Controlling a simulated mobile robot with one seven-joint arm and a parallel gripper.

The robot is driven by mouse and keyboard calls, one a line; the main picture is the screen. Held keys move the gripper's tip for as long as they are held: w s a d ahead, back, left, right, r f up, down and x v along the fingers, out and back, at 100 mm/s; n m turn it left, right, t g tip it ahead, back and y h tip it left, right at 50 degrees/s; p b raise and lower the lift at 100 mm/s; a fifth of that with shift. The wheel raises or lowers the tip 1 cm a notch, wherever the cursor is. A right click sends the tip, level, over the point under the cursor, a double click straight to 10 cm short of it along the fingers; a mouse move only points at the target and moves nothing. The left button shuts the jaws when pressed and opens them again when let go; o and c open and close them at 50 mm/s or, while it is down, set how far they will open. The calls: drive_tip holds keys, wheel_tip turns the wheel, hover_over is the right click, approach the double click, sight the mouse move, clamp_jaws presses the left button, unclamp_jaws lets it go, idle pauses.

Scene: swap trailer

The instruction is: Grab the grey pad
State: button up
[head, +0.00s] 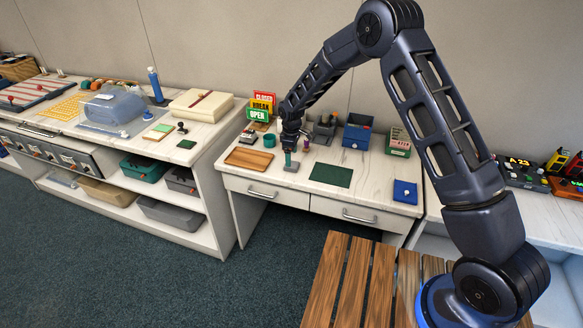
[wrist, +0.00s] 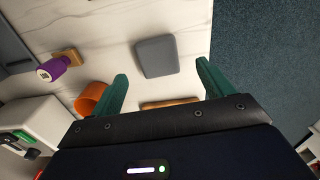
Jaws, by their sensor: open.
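The grey pad (wrist: 157,57) is a small rounded square lying flat on the pale marbled desk top. In the wrist view it is ahead of and between my open green fingers. My gripper (wrist: 162,70) is empty, and no finger touches the pad in that view. In the head view, my gripper (head: 288,159) points down over the desk, right beside or above the grey pad (head: 292,167), which it partly covers. The exact height of the fingers above the pad is hard to tell.
A wooden tray (head: 249,159) lies left of the pad, a dark green mat (head: 330,175) right, and a blue item (head: 405,192) farther right. A purple-handled stamp (wrist: 52,70) and an orange cup (wrist: 90,97) stand close by. The desk edge borders the dark carpet (wrist: 262,60).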

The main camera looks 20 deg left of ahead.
wheel_tip(320, 180, down, 5)
drive_tip(key=shift+w+r, duration=0.1)
drive_tip(key=shift+r, duration=0.05)
drive_tip(key=c, duration=1.1)
drive_tip(key=shift+o, duration=0.2)
drive_tip(key=shift+r, duration=0.1)
